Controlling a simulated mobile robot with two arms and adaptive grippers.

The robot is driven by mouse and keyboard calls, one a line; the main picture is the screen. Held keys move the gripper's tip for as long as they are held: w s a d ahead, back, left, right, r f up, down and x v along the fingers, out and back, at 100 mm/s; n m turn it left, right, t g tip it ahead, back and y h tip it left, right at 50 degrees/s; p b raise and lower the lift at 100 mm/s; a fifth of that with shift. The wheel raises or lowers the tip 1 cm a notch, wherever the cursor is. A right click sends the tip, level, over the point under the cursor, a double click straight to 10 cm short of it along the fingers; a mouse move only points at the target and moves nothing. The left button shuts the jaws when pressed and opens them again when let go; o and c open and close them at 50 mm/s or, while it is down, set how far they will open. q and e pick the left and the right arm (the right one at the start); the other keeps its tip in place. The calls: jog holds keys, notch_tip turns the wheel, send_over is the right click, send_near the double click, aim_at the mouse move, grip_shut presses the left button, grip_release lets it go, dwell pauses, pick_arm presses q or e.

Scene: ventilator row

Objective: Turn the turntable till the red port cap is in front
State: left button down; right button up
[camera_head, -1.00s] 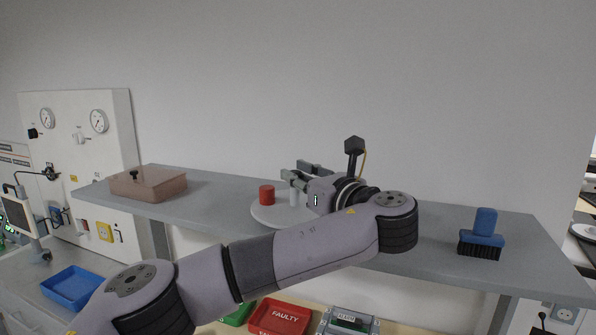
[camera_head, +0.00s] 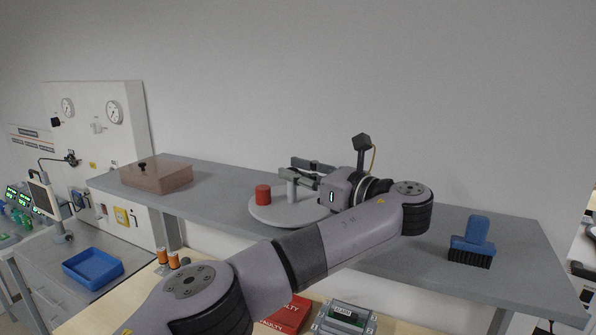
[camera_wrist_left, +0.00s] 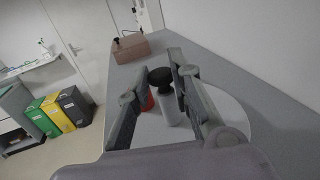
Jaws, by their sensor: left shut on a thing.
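The turntable (camera_head: 275,214) is a pale grey round plate on the grey shelf. The red port cap (camera_head: 263,194) stands upright near its left edge in the head view. A pale post (camera_head: 292,191) stands on the plate to the right of the cap. My left gripper (camera_head: 288,171) reaches in from the right, shut on the post. The left wrist view shows the post (camera_wrist_left: 169,108) with a black knob (camera_wrist_left: 160,76) between the fingers. There the red cap (camera_wrist_left: 149,100) is partly hidden behind a finger. My gripper hides part of the plate's right side. My right gripper is not in view.
A translucent brownish box (camera_head: 157,176) with a black knob stands at the shelf's left end. A blue brush (camera_head: 474,242) stands towards the right. A blue tray (camera_head: 93,268) and a red faulty bin (camera_head: 287,316) are lower down. The shelf (camera_head: 400,254) is clear between turntable and brush.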

pick_arm(q)
jog(key=shift+r, duration=0.3)
jog(key=c, duration=1.8)
grip_release()
jog(key=shift+w+d, duration=0.1)
jog(key=o, duration=0.4)
jog(key=shift+f, duration=0.2)
jog(key=shift+c, duration=0.2)
jog(key=shift+f, duration=0.1)
